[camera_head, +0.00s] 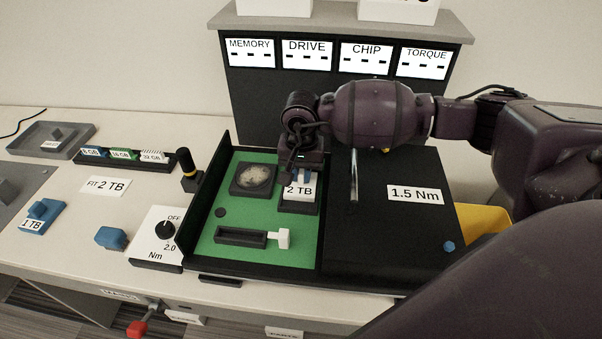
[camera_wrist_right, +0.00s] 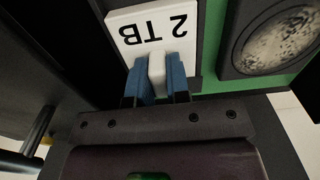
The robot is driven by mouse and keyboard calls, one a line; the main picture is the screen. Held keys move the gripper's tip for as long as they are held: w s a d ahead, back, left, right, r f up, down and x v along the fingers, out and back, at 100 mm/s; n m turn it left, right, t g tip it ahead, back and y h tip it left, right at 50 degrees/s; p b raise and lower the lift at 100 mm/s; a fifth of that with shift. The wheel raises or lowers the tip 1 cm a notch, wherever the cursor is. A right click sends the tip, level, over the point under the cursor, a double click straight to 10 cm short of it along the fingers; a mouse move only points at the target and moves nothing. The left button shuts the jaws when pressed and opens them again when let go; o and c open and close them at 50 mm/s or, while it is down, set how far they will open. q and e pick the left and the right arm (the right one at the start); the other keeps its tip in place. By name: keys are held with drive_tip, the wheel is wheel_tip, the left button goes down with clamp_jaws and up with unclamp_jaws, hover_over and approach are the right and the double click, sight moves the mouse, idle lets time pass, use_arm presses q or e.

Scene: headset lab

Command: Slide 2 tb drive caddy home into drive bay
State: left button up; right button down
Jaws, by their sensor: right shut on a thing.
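The white 2 TB drive caddy (camera_head: 299,192) sits at the back right of the green board, in or over the dark drive bay (camera_head: 299,208). My right gripper (camera_head: 302,176) comes down on it from behind. In the right wrist view the blue fingertips (camera_wrist_right: 158,80) are shut on the caddy's raised white grip, below the 2 TB label (camera_wrist_right: 152,28). The head view does not show clearly how deep the caddy sits in the bay. My left gripper is not in view.
A round fan (camera_head: 254,179) is left of the bay, and a slot with a white lever (camera_head: 283,238) is in front. A black panel marked 1.5 Nm (camera_head: 416,195) lies right. A 1 TB caddy (camera_head: 40,213) and torque dial (camera_head: 166,231) are left.

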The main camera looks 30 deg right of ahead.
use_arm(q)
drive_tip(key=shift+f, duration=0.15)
use_arm(e)
drive_tip(key=shift+w+d, duration=0.1)
drive_tip(key=c, duration=1)
unclamp_jaws()
wheel_tip(320, 180, up, 4)
drive_tip(key=shift+r, duration=0.15)
wheel_tip(320, 180, up, 5)
drive_tip(key=shift+r, duration=0.15)
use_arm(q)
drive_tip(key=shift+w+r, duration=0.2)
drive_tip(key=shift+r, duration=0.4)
use_arm(e)
drive_tip(key=shift+r, duration=0.65)
